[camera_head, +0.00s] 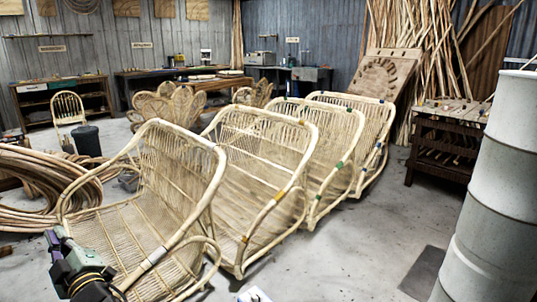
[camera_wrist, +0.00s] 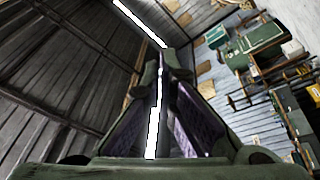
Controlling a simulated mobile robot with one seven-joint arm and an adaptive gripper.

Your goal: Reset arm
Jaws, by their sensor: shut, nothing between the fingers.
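My gripper shows at the lower left of the head view (camera_head: 56,238), in front of the nearest rattan chair frame. In the wrist view my gripper (camera_wrist: 163,62) points up towards the roof and a wall. Its two fingers meet near the tips, with nothing held between them. A bright ceiling light strip shows through the gap between the fingers' lower parts. The rest of my arm is mostly outside the head view.
Several rattan chair frames (camera_head: 262,165) stand in a row across the middle. Coiled rattan (camera_head: 35,190) lies at the left. A white drum (camera_head: 495,185) stands at the right, near a dark rack (camera_head: 440,150).

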